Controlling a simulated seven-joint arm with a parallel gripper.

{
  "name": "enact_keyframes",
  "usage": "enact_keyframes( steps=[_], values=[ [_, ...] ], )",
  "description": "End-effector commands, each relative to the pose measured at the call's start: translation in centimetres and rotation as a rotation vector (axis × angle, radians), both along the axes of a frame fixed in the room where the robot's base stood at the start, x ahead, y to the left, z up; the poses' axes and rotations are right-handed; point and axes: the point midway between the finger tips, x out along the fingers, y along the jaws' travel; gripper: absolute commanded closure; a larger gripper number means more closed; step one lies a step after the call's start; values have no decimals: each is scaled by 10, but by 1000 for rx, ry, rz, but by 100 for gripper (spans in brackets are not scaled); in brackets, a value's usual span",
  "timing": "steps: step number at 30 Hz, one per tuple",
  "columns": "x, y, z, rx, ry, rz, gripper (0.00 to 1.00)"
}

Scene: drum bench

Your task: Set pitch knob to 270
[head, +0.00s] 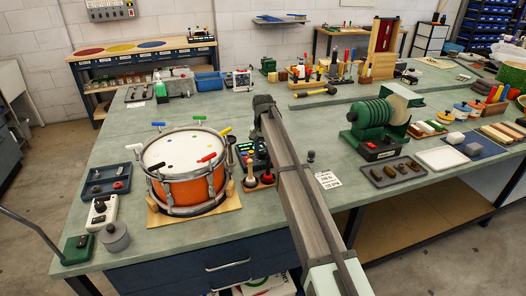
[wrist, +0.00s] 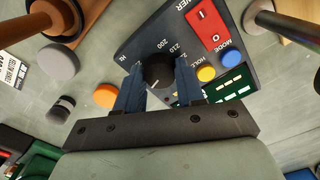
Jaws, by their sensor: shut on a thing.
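The pitch knob (wrist: 158,70) is a black round knob with a short white line, on a dark panel (wrist: 130,55) in the wrist view. Marks 200, 210 and part of another number are printed beside it, and "Hz" to the left. The white line shows on the knob's lower side as pictured; its exact reading cannot be told. My gripper (wrist: 158,88) is shut on the knob, one blue finger on each side. In the head view the dark panel unit (head: 262,153) stands right of the orange drum (head: 188,184); my arm partly hides it, and the knob is not visible there.
A red power switch (wrist: 206,22), a yellow button (wrist: 206,74) and a blue button (wrist: 233,58) sit close to the right finger. An orange knob-like disc (wrist: 105,96) lies left. Mallets (head: 250,176) stand before the unit, and a green machine (head: 375,125) stands to the right.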

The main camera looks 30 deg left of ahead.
Motion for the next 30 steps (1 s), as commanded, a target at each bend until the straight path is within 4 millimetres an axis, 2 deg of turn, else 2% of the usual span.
enact_keyframes(
  steps=[10,11,18,26,30],
  values=[
    [0,0,0,0,-1,-2,93],
    [0,0,0,0,-1,-2,61],
    [0,0,0,0,0,-1,38],
    [0,0,1,0,0,-1,37],
    [0,0,8,1,-1,-1,37]
  ],
)
